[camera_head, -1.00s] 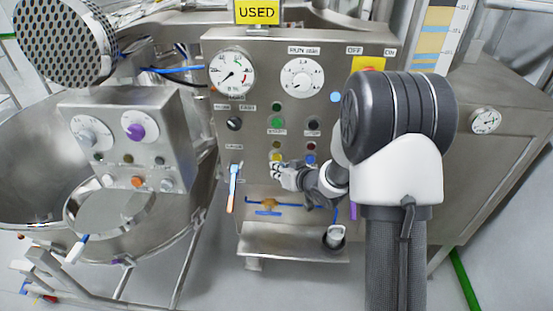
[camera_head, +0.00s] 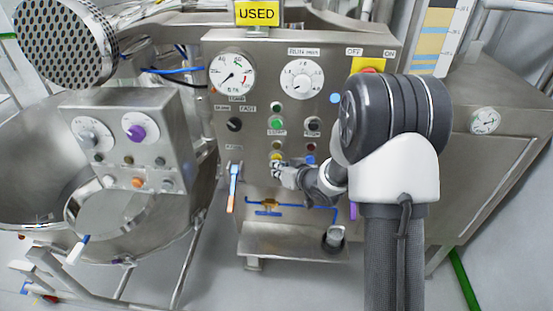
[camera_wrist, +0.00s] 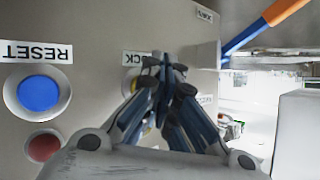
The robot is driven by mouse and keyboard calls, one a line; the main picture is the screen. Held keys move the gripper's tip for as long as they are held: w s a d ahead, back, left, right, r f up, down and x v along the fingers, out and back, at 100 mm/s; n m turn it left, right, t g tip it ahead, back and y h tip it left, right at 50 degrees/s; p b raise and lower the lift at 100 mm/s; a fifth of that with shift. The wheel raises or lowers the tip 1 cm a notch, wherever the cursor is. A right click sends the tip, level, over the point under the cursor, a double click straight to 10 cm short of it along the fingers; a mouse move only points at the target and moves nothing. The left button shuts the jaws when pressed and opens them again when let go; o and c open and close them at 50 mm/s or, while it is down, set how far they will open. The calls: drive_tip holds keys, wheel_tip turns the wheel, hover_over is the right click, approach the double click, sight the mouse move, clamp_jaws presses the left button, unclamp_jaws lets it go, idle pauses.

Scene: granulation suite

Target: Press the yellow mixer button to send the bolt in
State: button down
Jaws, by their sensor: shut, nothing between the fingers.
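The yellow button (camera_head: 276,156) is low on the steel control panel (camera_head: 218,112), below the green button. My gripper (camera_head: 275,168) is shut and empty, with its fingertips close to the panel at the yellow button's lower edge. In the wrist view my shut gripper (camera_wrist: 168,66) points at the panel and covers most of the button; a little yellow shows behind the fingers. I cannot tell whether the fingertips touch it. I cannot make out a bolt.
In the wrist view a blue RESET button (camera_wrist: 38,93) and a red button (camera_wrist: 43,147) are to the left. A blue and orange lever (camera_head: 233,187) sticks out left of my gripper. A steel ledge (camera_head: 290,243) juts out below the panel.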

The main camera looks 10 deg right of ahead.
drive_tip(key=shift+w+d, duration=0.1)
drive_tip(key=shift+w, duration=0.3)
idle(0.6)
drive_tip(key=shift+s, duration=0.15)
drive_tip(key=shift+s+a, duration=0.25)
drive_tip(key=shift+s, duration=0.4)
drive_tip(key=s, duration=0.1)
drive_tip(key=s+a, duration=0.1)
drive_tip(key=s, duration=0.1)
drive_tip(key=s+b, duration=0.1)
drive_tip(key=shift+s+a, duration=0.3)
drive_tip(key=shift+s, duration=0.1)
idle(2.0)
